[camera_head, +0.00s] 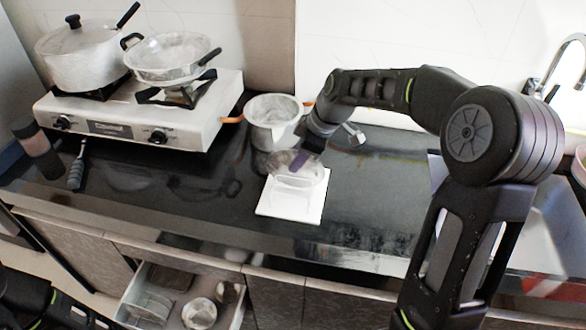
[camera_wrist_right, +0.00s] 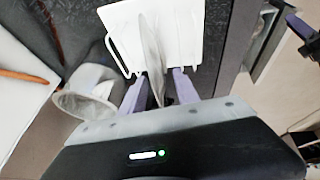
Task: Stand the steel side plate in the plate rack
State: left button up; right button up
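The steel side plate (camera_head: 312,176) is a shiny, see-through-looking disc at the white plate rack (camera_head: 290,205) on the dark counter. In the right wrist view the plate (camera_wrist_right: 151,55) shows nearly edge-on, standing against the white rack (camera_wrist_right: 183,30). My right gripper (camera_wrist_right: 158,80) has its two purple fingers apart, one on each side of the plate, with small gaps showing. In the head view a purple finger crosses the plate. How the plate's lower edge sits in the rack is hard to see.
A steel pot (camera_head: 272,118) stands behind the rack, close to my right gripper. A white stove (camera_head: 150,120) with a lidded pot (camera_head: 82,60) and a pan (camera_head: 165,62) is at the left. An open drawer (camera_head: 240,318) with dishes is below. The counter right of the rack is clear.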

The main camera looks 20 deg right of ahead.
jog(key=shift+x, duration=1.45)
jog(key=shift+a+r, duration=0.1)
grip_shut()
